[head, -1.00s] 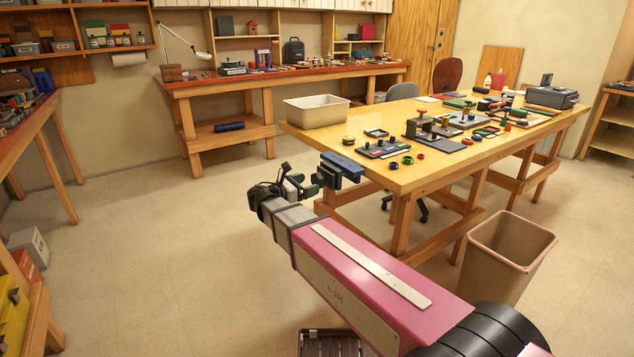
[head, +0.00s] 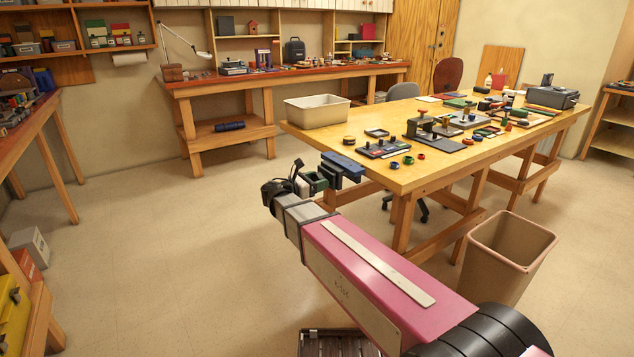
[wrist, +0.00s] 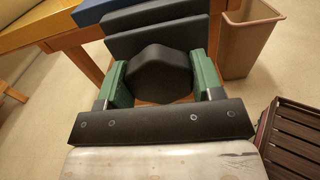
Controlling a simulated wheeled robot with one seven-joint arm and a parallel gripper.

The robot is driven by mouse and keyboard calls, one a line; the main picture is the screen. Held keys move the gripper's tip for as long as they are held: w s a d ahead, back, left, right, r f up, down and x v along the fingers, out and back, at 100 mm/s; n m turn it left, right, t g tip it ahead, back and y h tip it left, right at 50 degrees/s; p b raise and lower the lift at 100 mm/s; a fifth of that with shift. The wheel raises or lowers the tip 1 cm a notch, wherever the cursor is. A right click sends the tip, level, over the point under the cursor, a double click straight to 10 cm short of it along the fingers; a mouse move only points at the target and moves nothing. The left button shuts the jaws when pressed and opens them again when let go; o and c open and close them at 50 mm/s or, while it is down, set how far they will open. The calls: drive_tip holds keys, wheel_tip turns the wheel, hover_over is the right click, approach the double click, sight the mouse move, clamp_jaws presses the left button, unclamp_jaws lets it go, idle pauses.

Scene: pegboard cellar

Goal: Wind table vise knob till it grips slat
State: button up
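The table vise (head: 345,165) is at the near left corner of the wooden table, with a blue top part. In the wrist view its blue part (wrist: 128,9) is at the top, with two dark grey plates (wrist: 160,38) below it. I cannot tell whether one of these is the slat, or whether it is gripped. The vise knob (wrist: 158,78) is black and angular, in front of the plates. My gripper (head: 312,181) is at the vise. In the wrist view its green fingers (wrist: 157,62) flank the knob on both sides and appear to press on it.
The wooden table (head: 470,165) carries several small tools and a cream bin (head: 316,112). A tan waste bin (head: 500,258) stands on the floor to the right of my arm. The floor (head: 180,250) to the left is clear.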

drive_tip(key=shift+m, duration=0.3)
drive_tip(key=m, duration=1.2)
drive_tip(key=shift+s+m, duration=0.1)
drive_tip(key=shift+m, duration=0.2)
drive_tip(key=m, duration=0.6)
drive_tip(key=shift+f, duration=0.1)
drive_tip(key=m, duration=0.6)
drive_tip(key=shift+m, duration=0.3)
drive_tip(key=o, duration=0.9)
